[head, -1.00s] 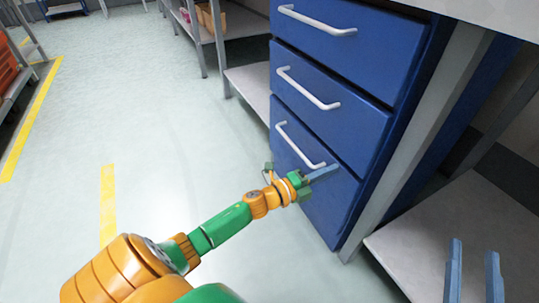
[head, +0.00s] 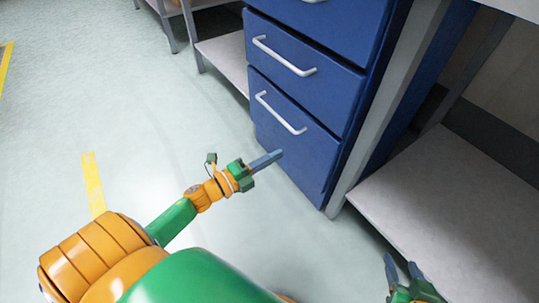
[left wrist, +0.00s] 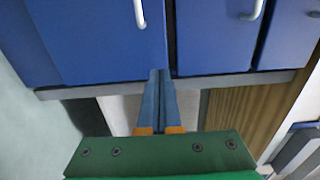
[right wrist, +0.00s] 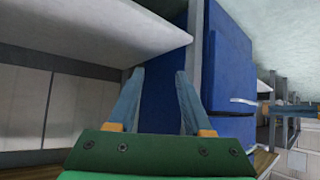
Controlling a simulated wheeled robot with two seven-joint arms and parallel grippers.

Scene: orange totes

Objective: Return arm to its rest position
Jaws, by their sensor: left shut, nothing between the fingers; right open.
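My left arm comes in from the left in the head view, and its left gripper (head: 268,160) is in front of the bottom drawer (head: 290,140) of the blue cabinet. The gripper is shut and empty, a little below and apart from the white handle (head: 279,113). In the left wrist view its two blue fingers (left wrist: 160,95) are pressed together. My right gripper (head: 403,268) is at the bottom right of the head view, beside the grey lower shelf. In the right wrist view its fingers (right wrist: 154,98) are spread with nothing between them.
The blue drawers (head: 310,70) look closed. A grey lower shelf (head: 460,200) lies to the right of the cabinet, bare where it shows. Another shelf (head: 225,60) stands behind left. Pale open floor (head: 120,100) with a yellow line (head: 93,180) lies to the left.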

